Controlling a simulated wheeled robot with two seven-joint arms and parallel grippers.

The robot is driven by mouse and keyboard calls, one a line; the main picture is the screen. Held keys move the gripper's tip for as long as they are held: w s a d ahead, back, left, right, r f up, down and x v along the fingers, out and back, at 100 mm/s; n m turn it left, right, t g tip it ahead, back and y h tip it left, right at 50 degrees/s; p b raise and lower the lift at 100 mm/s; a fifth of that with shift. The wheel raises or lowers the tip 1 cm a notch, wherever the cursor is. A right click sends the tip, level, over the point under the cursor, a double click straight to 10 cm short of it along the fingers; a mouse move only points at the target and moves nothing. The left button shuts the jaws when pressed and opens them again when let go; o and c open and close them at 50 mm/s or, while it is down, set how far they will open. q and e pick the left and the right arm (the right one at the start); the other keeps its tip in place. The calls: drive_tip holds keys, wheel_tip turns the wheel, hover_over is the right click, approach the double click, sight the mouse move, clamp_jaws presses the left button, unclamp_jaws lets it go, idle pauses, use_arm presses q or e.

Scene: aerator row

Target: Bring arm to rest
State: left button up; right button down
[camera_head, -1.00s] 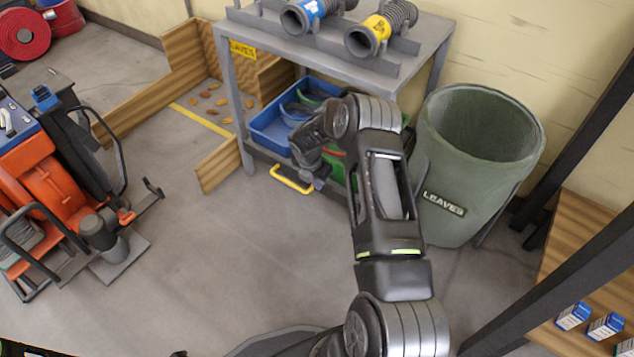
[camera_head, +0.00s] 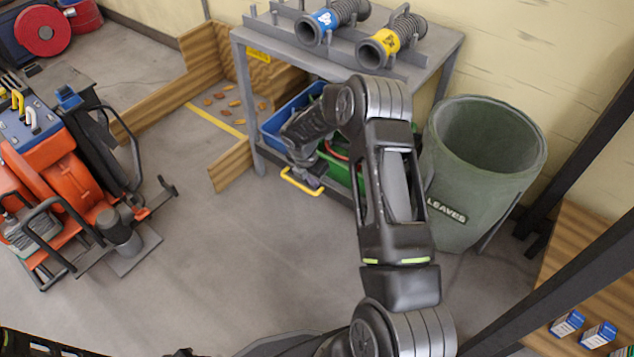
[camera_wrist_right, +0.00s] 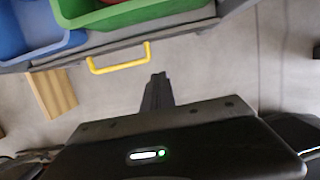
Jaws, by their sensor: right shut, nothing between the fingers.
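My right arm reaches from the bottom of the head view towards the grey shelf unit (camera_head: 345,54). Its gripper (camera_head: 308,181) is beside the yellow handle (camera_head: 299,186) on the front of the lower shelf. In the right wrist view the gripper (camera_wrist_right: 158,78) is shut with nothing in it. It points at the floor just below and right of the yellow handle (camera_wrist_right: 118,66), and a gap shows between them. My left gripper is not in view.
A blue bin (camera_head: 272,128) and a green bin (camera_head: 340,172) sit on the lower shelf, partly behind my arm. A green leaves barrel (camera_head: 462,205) stands right of my forearm. An orange machine (camera_head: 60,205) stands at left. Open floor (camera_head: 230,260) lies between.

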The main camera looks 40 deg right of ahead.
drive_tip(key=shift+a+r, duration=0.1)
drive_tip(key=shift+r, duration=0.25)
idle(0.4)
